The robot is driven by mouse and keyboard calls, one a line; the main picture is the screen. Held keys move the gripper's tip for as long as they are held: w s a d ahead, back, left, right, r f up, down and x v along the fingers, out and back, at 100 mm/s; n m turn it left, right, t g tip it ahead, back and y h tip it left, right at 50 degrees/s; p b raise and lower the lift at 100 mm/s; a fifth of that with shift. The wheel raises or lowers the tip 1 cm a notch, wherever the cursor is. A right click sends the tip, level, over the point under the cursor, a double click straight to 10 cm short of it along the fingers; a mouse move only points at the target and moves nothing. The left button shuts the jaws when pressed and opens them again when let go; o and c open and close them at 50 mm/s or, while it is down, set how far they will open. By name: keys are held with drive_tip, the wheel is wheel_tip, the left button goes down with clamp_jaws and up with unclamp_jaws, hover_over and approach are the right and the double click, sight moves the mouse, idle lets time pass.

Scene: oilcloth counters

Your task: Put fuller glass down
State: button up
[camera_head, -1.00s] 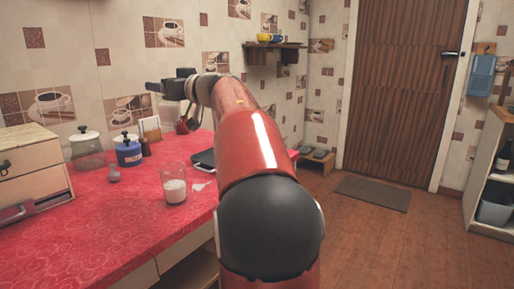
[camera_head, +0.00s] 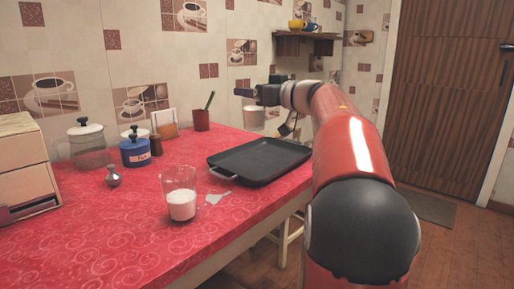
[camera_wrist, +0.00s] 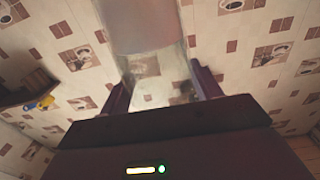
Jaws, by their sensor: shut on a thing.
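My gripper (camera_head: 252,95) is raised above the far end of the red counter (camera_head: 120,235), near the tiled wall. It is shut on a glass (camera_head: 254,117), which shows pale below the jaws. In the wrist view this held glass (camera_wrist: 150,65) sits between the two fingers (camera_wrist: 162,88), part of it clear and part filled with something opaque. Another clear glass (camera_head: 180,178) stands upright on the counter, with white liquid (camera_head: 181,205) in its lower part. I cannot measure the held glass's level exactly.
A black tray (camera_head: 262,160) lies at the counter's right edge. A small white spill-like patch (camera_head: 214,198) lies beside the standing glass. A glass jar (camera_head: 88,148), blue pot (camera_head: 134,152), shaker (camera_head: 113,177) and red cup (camera_head: 201,120) stand toward the wall. The front counter is bare.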

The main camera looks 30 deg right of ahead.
wheel_tip(320, 180, down, 12)
drive_tip(key=b, duration=0.4)
drive_tip(key=shift+f, duration=0.2)
drive_tip(key=shift+f, duration=0.1)
drive_tip(key=o, duration=1.7)
drive_tip(key=shift+f, duration=0.1)
drive_tip(key=v, duration=1.2)
drive_tip(key=shift+p, duration=0.3)
